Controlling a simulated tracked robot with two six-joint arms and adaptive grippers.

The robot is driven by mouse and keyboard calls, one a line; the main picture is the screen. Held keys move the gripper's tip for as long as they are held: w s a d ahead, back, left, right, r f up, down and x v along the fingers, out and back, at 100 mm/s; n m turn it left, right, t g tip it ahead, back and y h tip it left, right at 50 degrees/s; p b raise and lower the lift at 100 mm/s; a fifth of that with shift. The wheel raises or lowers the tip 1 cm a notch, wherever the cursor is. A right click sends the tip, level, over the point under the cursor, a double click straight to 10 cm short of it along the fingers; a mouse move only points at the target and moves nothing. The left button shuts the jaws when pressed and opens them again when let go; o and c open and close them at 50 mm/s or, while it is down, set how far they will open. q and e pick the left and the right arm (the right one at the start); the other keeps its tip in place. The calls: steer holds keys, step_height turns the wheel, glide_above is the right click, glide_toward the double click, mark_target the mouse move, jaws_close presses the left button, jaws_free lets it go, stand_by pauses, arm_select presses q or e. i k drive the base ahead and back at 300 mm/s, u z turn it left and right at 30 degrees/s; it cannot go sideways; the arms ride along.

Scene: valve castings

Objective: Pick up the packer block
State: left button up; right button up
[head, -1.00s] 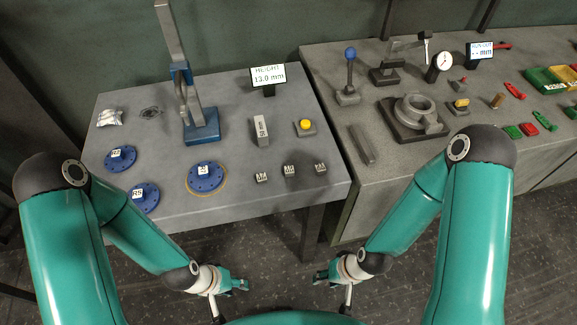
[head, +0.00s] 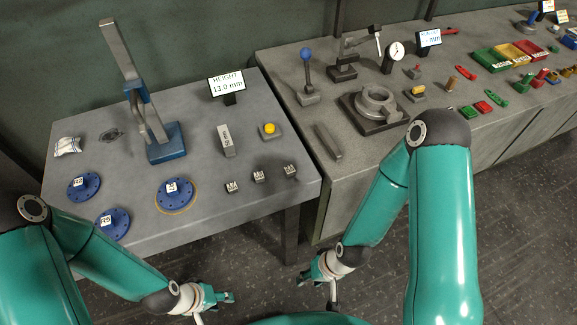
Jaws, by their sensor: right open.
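A grey upright block with a white label (head: 227,140) stands on the left table; its print is too small to read. A plain long grey bar (head: 327,141) lies on the right bench near its left edge. I cannot tell for sure which one is the packer block. My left gripper (head: 229,297) is empty, low in front of the left table; its finger gap is too small to judge. My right gripper (head: 303,277) is open and empty, low in front of the gap between table and bench. Both are well apart from the block and bar.
The left table (head: 205,215) also holds blue flanges (head: 176,193), a blue-based height stand (head: 166,143), a yellow button (head: 269,130) and small labelled cubes (head: 259,176). The right bench (head: 290,70) holds a round casting (head: 376,103), a lever (head: 307,75) and coloured trays (head: 495,61).

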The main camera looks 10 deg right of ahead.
mark_target(232, 186)
steer(key=z, duration=0.15)
steer(key=k, duration=0.5)
steer(key=z, duration=1.2)
steer(key=i, duration=0.6)
steer(key=z, duration=1.2)
steer(key=i, duration=0.2)
steer(key=u, duration=2.4)
